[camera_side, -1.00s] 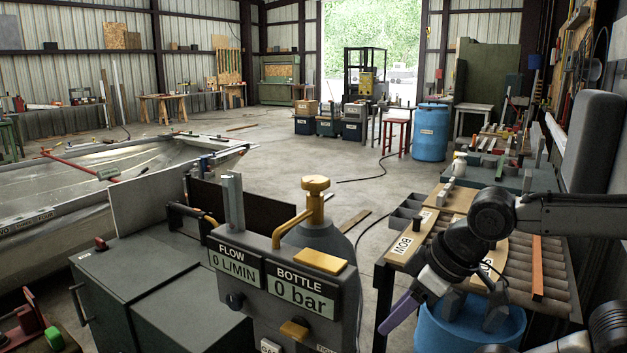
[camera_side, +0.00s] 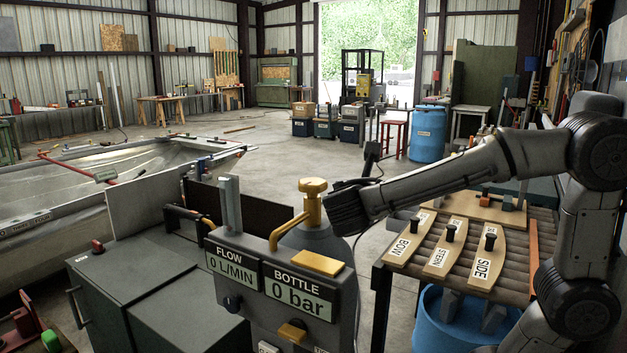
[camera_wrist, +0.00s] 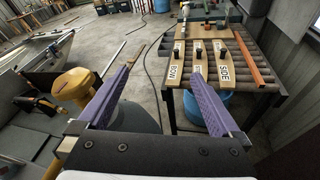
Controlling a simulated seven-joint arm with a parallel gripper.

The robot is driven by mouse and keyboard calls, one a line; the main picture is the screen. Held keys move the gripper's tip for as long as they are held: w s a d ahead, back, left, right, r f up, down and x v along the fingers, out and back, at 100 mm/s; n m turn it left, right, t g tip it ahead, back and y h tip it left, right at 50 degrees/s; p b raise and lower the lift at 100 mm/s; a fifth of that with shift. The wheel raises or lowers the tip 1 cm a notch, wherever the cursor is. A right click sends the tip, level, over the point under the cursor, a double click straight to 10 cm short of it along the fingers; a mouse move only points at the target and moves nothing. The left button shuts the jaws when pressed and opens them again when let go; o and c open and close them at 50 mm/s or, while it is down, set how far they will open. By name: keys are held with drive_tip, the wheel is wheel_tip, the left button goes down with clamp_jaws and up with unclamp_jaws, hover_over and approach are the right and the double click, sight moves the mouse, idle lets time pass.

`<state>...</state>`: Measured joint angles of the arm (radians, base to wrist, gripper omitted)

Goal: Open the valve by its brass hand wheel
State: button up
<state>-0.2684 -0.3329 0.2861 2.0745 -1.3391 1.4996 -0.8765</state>
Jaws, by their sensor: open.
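The brass hand wheel (camera_side: 313,186) sits upright on top of the grey gas bottle (camera_side: 322,238), behind the panel (camera_side: 285,290) that reads "FLOW 0 L/MIN" and "BOTTLE 0 bar". In the wrist view the brass wheel (camera_wrist: 75,85) is at the left, outside my left finger. My gripper (camera_wrist: 160,90) has its two purple fingers wide apart with nothing between them. In the side view the end of my arm is just right of the wheel; my fingers are hidden there. I cannot tell whether anything touches the wheel.
A roller table (camera_side: 515,255) at the right holds wooden templates labelled BOW (camera_side: 410,240), STERN and SIDE. A blue drum (camera_side: 455,320) stands under it. A grey cabinet (camera_side: 150,290) is at the front left. A cable runs on the floor between bottle and table.

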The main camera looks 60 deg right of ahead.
sight(314, 178)
drive_tip(key=w+a+f+n+t+h, duration=0.1)
drive_tip(key=w+a+n+t, duration=0.45)
drive_tip(key=w+a, duration=0.35)
drive_tip(key=shift+n+g, duration=0.25)
drive_tip(key=shift+g, duration=0.1)
drive_tip(key=x, duration=1.4)
drive_tip(key=shift+w+d+r, duration=0.1)
drive_tip(key=shift+w+d, duration=0.15)
drive_tip(key=shift+w, duration=0.1)
drive_tip(key=shift+c, duration=0.3)
drive_tip(key=c, duration=1.1)
